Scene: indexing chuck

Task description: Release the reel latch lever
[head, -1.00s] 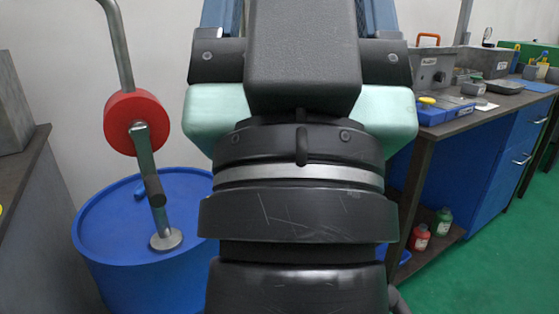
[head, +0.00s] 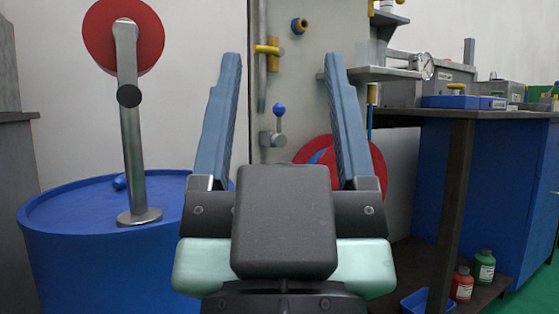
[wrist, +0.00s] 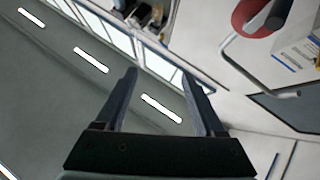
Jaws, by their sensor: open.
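A pale upright panel (head: 300,90) stands behind my gripper in the head view. A short lever with a blue ball knob (head: 279,109) rises from a grey block on it. A red reel (head: 375,160) with a blue part shows low on the panel, partly hidden by my right finger. I cannot tell for certain which part is the reel latch lever. My gripper (head: 283,60) is open and empty, its blue fingers pointing up; the ball knob appears between them, with depth unclear. The wrist view also shows my gripper (wrist: 160,75), with nothing between the fingers.
A blue drum (head: 70,225) with a red wheel (head: 123,35) and a post stands at left. A dark-topped bench (head: 500,116) with boxes stands at right; red (head: 462,284) and green (head: 484,267) bottles sit on its low shelf. The wrist view mostly shows ceiling lights and windows.

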